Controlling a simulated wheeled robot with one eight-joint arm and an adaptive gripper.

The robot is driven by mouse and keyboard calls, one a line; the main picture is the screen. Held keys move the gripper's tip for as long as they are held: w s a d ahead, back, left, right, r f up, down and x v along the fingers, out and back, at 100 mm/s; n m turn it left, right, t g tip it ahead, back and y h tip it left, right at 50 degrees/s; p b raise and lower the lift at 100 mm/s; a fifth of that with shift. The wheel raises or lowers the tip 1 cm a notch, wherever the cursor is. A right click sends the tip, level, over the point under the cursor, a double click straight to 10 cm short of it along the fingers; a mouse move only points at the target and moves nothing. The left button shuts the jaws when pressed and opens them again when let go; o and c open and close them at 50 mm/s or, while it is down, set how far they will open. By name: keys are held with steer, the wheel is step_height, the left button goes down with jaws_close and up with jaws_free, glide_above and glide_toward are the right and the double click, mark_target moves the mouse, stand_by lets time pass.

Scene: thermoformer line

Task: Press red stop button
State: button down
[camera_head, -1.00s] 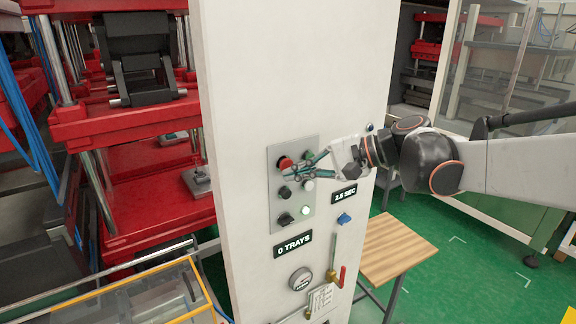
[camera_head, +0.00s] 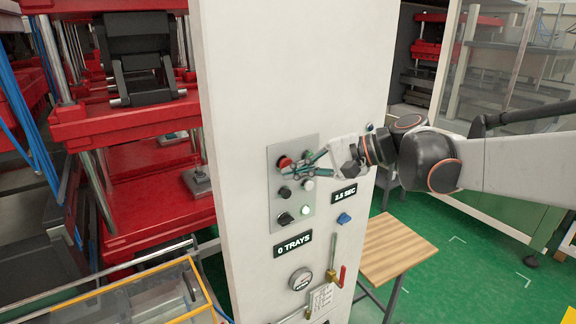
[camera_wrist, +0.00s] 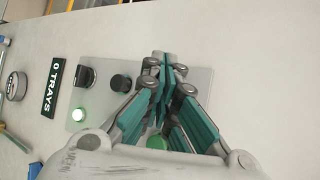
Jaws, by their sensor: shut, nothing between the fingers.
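The red stop button (camera_head: 284,161) is at the upper left of the grey control panel (camera_head: 269,190) on the white machine column. My gripper (camera_head: 293,164) has its teal fingers shut and empty, pointing left with the tips at or very near the red button; I cannot tell whether they touch it. In the wrist view the closed fingertips (camera_wrist: 165,62) lie over the panel's upper part and hide the red button.
The panel also holds a black rotary knob (camera_head: 285,219), a lit green lamp (camera_head: 305,210) and other buttons. A "2.5 SEC" display (camera_head: 343,195) and a blue knob (camera_head: 344,218) are below my gripper. A wooden table (camera_head: 388,246) stands to the right.

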steer(key=shift+w+a, duration=0.15)
steer(key=shift+w, duration=0.1)
steer(key=shift+w+a, duration=0.25)
steer(key=shift+w, duration=0.15)
stand_by(1.0)
steer(key=shift+s+d, duration=0.5)
steer(key=shift+s, duration=0.3)
steer(key=s+d, duration=0.1)
steer(key=s, duration=0.1)
steer(key=s+d, duration=0.1)
steer(key=s, duration=0.1)
steer(key=shift+d, duration=0.4)
steer(key=shift+f, duration=0.1)
stand_by(0.6)
